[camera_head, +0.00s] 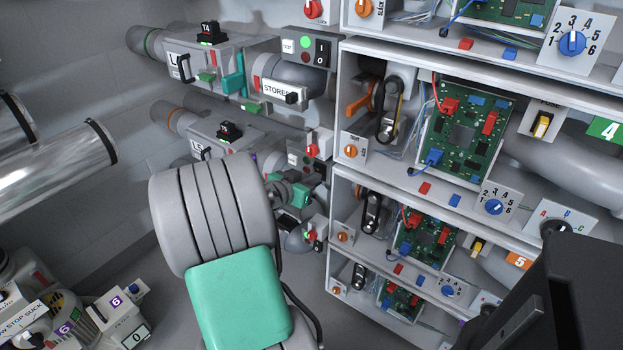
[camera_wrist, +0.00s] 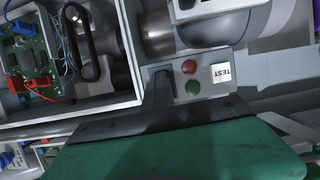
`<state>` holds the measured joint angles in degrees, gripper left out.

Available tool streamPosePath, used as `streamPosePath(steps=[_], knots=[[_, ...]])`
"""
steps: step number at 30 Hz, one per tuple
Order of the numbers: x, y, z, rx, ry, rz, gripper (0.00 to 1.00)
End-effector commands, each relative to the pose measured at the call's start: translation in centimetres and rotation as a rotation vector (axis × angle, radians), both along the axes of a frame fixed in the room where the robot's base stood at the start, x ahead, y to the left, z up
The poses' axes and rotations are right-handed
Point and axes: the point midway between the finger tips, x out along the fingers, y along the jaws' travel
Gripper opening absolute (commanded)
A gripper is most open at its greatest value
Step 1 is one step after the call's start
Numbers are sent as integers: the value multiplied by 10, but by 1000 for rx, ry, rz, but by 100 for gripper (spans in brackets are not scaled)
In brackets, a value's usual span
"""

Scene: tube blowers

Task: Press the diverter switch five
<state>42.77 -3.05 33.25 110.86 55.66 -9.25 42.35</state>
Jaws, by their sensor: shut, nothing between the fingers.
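No readable label reads "diverter switch five". A grey switch box (camera_wrist: 207,82) in the wrist view bears a red lamp, a green lamp and a white TEST button (camera_wrist: 221,73). My gripper (camera_wrist: 160,78) is shut and empty, its dark fingers over the left end of this box; I cannot tell whether they touch it. Whatever lies behind the fingers is hidden. In the head view my arm's grey and green link covers the gripper. A similar box (camera_head: 302,158) shows there beside the lower tube unit (camera_head: 215,140). An orange plate 5 (camera_head: 519,260) is at lower right.
Open shelf bays with a green circuit board (camera_head: 465,130) and wiring fill the right. A bay wall edge (camera_wrist: 130,45) stands close left of the fingers. A grey tube (camera_wrist: 240,25) lies beyond the box. A STORES tube (camera_head: 280,85) is above.

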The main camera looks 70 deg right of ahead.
Motion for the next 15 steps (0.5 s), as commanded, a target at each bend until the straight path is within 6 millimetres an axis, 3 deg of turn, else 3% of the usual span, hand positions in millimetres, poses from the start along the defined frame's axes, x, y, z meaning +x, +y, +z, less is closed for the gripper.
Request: streamPosePath(steps=[1, 8, 11, 15], knots=[[-1, -7, 21, -43, -13, -9, 0], [1, -4, 21, -43, -14, -7, 0], [2, 6, 17, -37, -14, -5, 0], [6, 34, 4, -13, -5, -3, 0]])
